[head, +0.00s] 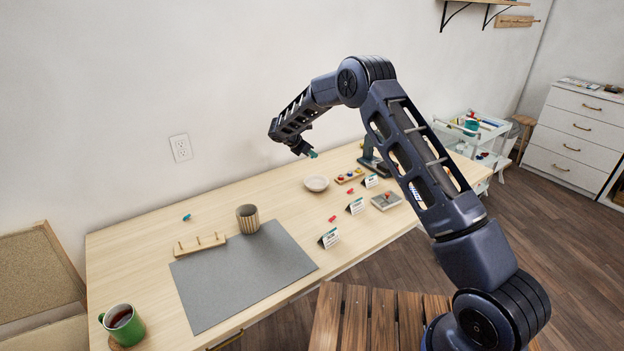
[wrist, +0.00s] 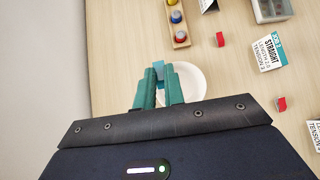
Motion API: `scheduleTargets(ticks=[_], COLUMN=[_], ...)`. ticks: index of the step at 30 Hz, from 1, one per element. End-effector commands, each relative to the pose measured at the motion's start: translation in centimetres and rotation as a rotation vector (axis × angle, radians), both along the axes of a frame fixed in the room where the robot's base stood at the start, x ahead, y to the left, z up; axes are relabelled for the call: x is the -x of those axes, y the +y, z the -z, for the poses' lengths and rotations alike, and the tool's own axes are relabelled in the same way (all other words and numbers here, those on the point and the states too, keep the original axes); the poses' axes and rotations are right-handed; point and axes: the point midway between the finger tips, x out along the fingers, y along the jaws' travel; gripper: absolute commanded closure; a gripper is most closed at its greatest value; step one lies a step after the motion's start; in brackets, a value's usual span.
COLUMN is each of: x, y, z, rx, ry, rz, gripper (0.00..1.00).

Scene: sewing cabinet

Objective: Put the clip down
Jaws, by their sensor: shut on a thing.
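My gripper (head: 308,152) is held above the table, over the far side near the wall. In the wrist view its teal fingers (wrist: 159,88) are shut on a small blue clip (wrist: 158,68). The clip's tip shows between the fingertips; the rest is hidden by them. A shallow white bowl (head: 317,183) stands on the table; in the wrist view the bowl (wrist: 190,80) shows behind and right of the fingers. Small red clips (head: 333,218) lie on the table near the cards, and they show in the wrist view (wrist: 220,39) too. A teal clip (head: 186,217) lies alone at the left.
The light wooden table (head: 140,250) has clear room left of the bowl. A grey mat (head: 240,275), ribbed cup (head: 248,219), peg rack (head: 200,244) and green mug (head: 122,325) stand left. Cards (head: 328,239), a bobbin rack (head: 350,175) and a grey box (head: 386,201) stand right.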

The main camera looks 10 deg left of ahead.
Motion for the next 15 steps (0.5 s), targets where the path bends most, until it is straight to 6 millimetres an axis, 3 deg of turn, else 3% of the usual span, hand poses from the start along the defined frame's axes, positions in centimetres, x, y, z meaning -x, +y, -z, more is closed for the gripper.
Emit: scheduleTargets(ticks=[3,9,15], x=[0.0,0.0,0.0], y=[0.0,0.0,0.0], z=[2.8,6.6,8.2], rx=[0.002,0.001,0.001], ry=[0.002,0.002,-0.001], rz=[-0.001,-0.001,0.0], gripper=[1.0,1.0,1.0])
